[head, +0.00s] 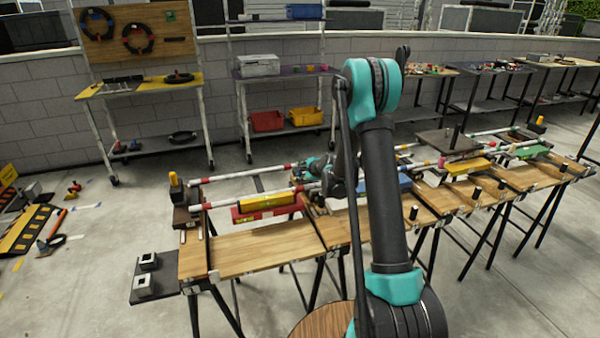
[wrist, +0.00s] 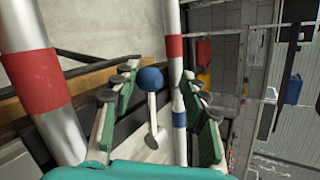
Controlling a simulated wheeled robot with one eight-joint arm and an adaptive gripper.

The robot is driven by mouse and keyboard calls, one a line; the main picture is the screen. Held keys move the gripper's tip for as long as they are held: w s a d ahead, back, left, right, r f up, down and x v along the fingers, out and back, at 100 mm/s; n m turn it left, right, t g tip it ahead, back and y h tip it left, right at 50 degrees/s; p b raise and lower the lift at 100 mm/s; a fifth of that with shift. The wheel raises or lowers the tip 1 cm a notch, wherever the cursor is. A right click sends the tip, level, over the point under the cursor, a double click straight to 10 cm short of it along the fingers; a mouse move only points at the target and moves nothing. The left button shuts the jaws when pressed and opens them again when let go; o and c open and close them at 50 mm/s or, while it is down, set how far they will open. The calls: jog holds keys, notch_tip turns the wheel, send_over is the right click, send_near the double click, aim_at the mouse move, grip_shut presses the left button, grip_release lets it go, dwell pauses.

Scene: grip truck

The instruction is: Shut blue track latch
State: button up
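The latch shows in the wrist view as a light-coloured lever with a round blue knob (wrist: 151,79), beside a rail (wrist: 178,80) with red and blue bands. My gripper (wrist: 161,74) is open, its green-and-white fingers on either side of the knob. I see a gap between the knob and each finger, but I cannot tell how deep the knob lies between them. In the head view my gripper (head: 318,168) is over the workbench at the red-and-white rails, small and partly behind my arm. The latch cannot be made out there.
A thick red-and-white rail (wrist: 35,80) runs close by my gripper's left side in the wrist view. A yellow block on a red tray (head: 268,213) is on the bench left of my arm. The bench's front left boards (head: 262,250) are clear.

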jog(key=v, duration=1.1)
jog(key=shift+s+d+r, duration=0.1)
jog(key=shift+s+r, duration=0.1)
jog(key=shift+s, duration=0.15)
